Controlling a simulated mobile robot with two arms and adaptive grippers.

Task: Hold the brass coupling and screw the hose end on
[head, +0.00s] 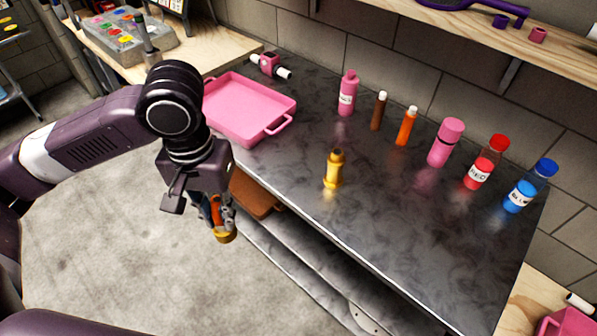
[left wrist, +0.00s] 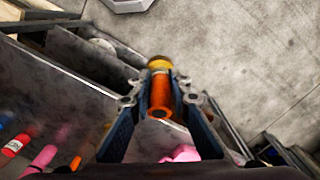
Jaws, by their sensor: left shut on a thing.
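The brass coupling (head: 334,168) is a gold-yellow fitting standing upright near the front edge of the dark worktop. My left gripper (head: 215,212) is in front of the worktop, to the left of the coupling and apart from it. It is shut on an orange tube with a yellow-brass end, which looks like the hose end (head: 226,237); the brass end points down. In the left wrist view, the hose end (left wrist: 161,95) sits between the two fingers, its open orange bore facing the camera. My right gripper is not in view.
A pink tray (head: 250,122) lies on the worktop's left. A pink bottle (head: 347,95), brown and orange tubes, a pink flask (head: 446,143), a red bottle (head: 484,165) and a blue bottle (head: 528,190) stand along the back. The worktop around the coupling is clear.

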